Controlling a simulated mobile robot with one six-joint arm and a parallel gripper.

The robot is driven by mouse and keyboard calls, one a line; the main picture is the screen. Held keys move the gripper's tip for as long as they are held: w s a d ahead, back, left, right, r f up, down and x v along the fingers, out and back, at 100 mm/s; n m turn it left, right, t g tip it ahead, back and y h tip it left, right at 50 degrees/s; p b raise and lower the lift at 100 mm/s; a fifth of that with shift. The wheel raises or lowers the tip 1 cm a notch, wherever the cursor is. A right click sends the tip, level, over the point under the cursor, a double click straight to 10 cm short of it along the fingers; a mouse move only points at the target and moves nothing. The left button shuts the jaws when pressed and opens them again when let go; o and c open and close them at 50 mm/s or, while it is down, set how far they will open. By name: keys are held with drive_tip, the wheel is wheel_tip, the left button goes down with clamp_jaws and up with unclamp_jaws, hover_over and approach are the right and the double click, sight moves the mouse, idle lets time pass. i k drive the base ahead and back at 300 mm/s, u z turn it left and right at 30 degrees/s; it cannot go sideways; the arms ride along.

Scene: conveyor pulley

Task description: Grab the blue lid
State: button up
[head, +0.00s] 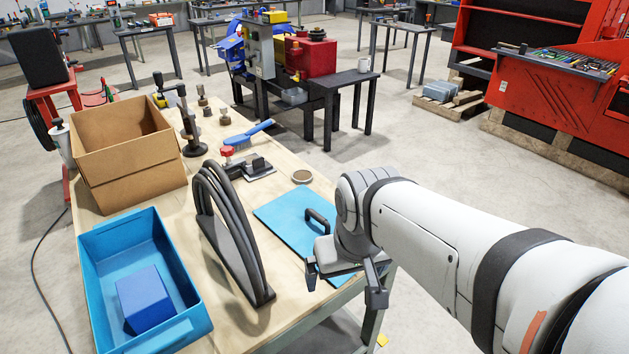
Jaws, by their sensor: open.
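The blue lid (280,212) is a flat light-blue panel lying on the wooden table (228,308). A dark arched handle (318,218) stands up from it near my gripper. My gripper (344,286) is open, with its two dark fingers pointing down over the near right part of the lid. I see nothing between the fingers. The gripper and wrist hide the lid's right part. I cannot tell how high the fingertips are above the lid.
A black curved rack (232,240) stands upright just left of the lid. A blue bin (188,298) holding a blue block (145,298) and a cardboard box (128,150) are farther left. A small round tin (302,176), a clamp and a blue brush (248,133) lie behind.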

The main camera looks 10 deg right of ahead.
sight(300, 215)
drive_tip(key=u, duration=2)
drive_tip(key=k, duration=1.5)
drive_tip(key=z, duration=1.15)
drive_tip(key=i, duration=1)
drive_tip(key=z, duration=0.05)
